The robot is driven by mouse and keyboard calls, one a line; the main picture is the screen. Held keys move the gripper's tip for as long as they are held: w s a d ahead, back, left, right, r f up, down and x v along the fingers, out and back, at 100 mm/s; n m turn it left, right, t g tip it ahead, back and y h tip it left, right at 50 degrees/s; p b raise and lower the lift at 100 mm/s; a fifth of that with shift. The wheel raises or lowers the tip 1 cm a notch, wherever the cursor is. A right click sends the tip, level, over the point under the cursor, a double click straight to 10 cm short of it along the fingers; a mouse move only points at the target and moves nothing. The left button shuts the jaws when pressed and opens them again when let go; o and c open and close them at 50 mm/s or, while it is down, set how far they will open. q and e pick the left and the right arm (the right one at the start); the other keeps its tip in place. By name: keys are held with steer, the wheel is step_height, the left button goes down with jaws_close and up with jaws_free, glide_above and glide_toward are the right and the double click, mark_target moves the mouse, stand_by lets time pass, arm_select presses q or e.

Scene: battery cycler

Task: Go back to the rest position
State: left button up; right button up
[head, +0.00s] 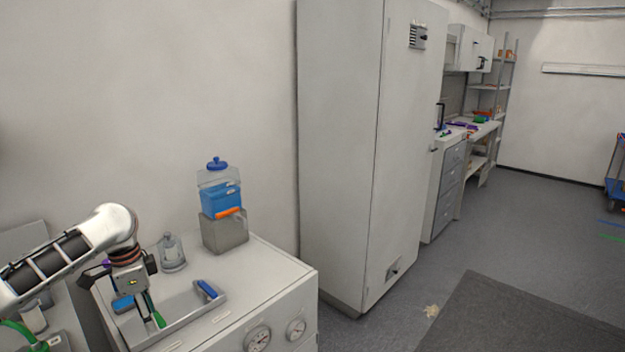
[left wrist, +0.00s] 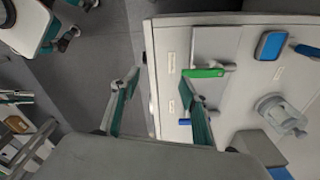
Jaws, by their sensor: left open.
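My left arm comes in from the left in the head view, and its gripper (head: 125,287) hangs above the tray on the white cabinet. In the left wrist view the two teal-padded fingers of the left gripper (left wrist: 162,82) are spread apart with nothing between them. The gap lies over the cabinet's edge and the floor. The right finger is close to a green-handled item (left wrist: 205,72) on the tray; I cannot tell if they touch. The green item also shows below the gripper in the head view (head: 153,311). My right gripper is not in view.
The white cabinet (head: 270,290) has gauges on its front and carries a grey tray (head: 190,318), a clear jar (head: 172,254), and a grey box (head: 225,233) under a blue-filled bottle (head: 219,190). A tall white cabinet (head: 340,130) stands right.

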arm_select(q)
steer(key=s+d+f+n+t+h, duration=0.15)
steer(key=s+d+f, duration=0.25)
steer(key=d+f, duration=0.8)
steer(key=s+d+f+n+t+h, duration=0.1)
steer(key=s+d+f+t+h, duration=0.3)
steer(key=d+f, duration=0.75)
steer(key=s+a+f+n+t+y, duration=0.1)
steer(key=s+f+n+t+y, duration=0.1)
steer(key=s, duration=0.7)
steer(key=s+a+f+n+t+y, duration=0.1)
steer(key=s+a+n+t+y, duration=0.1)
steer(key=s, duration=0.7)
steer(key=shift+s+a+f, duration=0.15)
steer(key=shift+s+f, duration=0.05)
steer(key=shift+f, duration=0.15)
